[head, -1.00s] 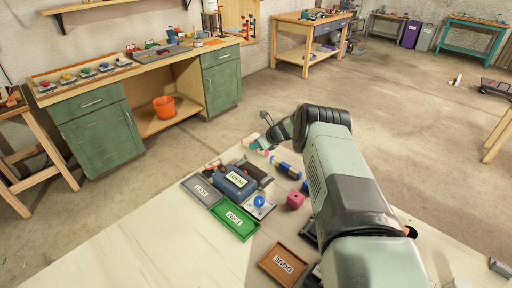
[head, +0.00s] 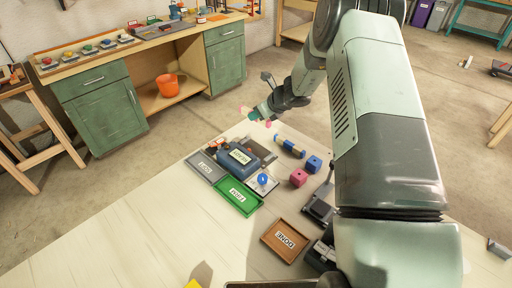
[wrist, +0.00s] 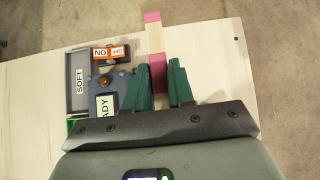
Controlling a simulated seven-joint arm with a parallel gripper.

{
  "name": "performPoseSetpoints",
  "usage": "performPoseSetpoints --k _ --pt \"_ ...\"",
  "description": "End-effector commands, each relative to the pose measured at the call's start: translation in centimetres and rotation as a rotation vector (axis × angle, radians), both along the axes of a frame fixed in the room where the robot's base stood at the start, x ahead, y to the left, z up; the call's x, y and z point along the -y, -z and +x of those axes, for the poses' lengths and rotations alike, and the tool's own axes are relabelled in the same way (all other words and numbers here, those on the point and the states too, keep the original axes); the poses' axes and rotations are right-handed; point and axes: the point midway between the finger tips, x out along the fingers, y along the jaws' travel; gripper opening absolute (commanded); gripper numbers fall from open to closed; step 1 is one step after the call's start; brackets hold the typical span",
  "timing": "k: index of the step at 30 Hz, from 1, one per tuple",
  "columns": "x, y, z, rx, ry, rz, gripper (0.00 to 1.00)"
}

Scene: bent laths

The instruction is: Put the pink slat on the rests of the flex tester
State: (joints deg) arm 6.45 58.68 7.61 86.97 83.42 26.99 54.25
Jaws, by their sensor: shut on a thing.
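The slat (wrist: 154,38) has pink ends and a pale middle in the wrist view. My gripper (wrist: 160,75) is shut on its near pink end with teal fingers, and the slat points away from me. In the head view my gripper (head: 258,114) is over the table's far edge, with pink bits of the slat showing beside the fingers. The flex tester seems to be the blue box (head: 238,158) labelled READY, left of and nearer than my gripper. It is partly hidden behind my fingers in the wrist view (wrist: 113,82). I cannot make out its rests clearly.
A grey SOFT tray (head: 205,166), a green FIRM tray (head: 238,197) and a brown DONE tray (head: 285,240) lie on the table.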

Motion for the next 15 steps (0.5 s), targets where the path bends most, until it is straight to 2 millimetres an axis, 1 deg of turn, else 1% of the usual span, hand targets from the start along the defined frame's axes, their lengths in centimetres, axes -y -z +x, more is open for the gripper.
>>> performPoseSetpoints --k 1,3,6,8,11,15 --pt "0.1 -0.1 -1.1 -0.004 0.010 0.001 0.00" --pt "0.2 -0.1 -2.4 -0.004 0.017 0.002 0.00" --pt "0.2 0.0 -3.6 -0.003 0.023 0.001 0.00" --pt "0.3 0.2 -4.0 -0.002 0.023 0.001 0.00" --pt "0.3 1.6 -4.3 -0.005 0.025 0.002 0.00" --pt "0.2 4.3 -4.3 -0.005 0.025 0.002 0.00"
